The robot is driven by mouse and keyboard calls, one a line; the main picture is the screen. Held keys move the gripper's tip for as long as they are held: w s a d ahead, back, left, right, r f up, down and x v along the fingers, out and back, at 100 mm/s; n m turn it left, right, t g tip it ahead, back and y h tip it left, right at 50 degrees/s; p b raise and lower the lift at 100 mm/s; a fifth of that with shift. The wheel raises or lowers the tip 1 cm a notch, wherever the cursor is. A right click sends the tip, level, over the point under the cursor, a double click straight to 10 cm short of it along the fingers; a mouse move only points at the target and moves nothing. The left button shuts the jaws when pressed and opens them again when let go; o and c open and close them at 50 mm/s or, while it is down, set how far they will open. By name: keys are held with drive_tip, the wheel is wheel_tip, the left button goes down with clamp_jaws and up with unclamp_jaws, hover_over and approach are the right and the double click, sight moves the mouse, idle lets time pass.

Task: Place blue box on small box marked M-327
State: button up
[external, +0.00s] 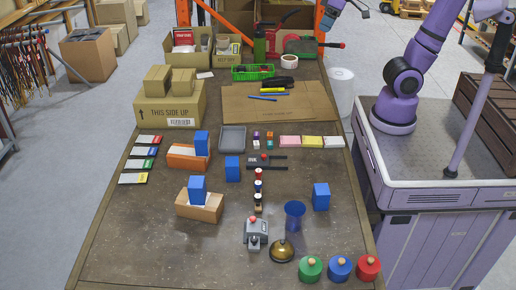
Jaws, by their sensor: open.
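Several blue boxes are in the external view. One blue box (232,169) stands on the table left of centre, and another (320,197) stands at the right. A third (201,144) stands at an orange-brown small box (186,161), and one more (197,189) stands in an open brown small box (199,210). Two closed small boxes (157,79) (183,82) sit on a larger carton. No M-327 marking is readable. My gripper (361,10) shows only in part at the top edge, far beyond the blue boxes, with nothing seen in it.
A "THIS SIDE UP" carton (171,106) stands at the table's left. A blue cup (295,215), a grey device (256,232), a bell (282,251) and coloured round items (340,268) occupy the front right. The front left of the table (150,250) is clear.

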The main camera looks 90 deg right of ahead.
drive_tip(key=s+d+f+n, duration=0.1)
drive_tip(key=s, duration=0.4)
drive_tip(key=s+d+f+n+h, duration=0.1)
drive_tip(key=s+d+f+n, duration=0.1)
drive_tip(key=s, duration=0.4)
drive_tip(key=shift+f+t, duration=0.3)
drive_tip(key=shift+t, duration=0.1)
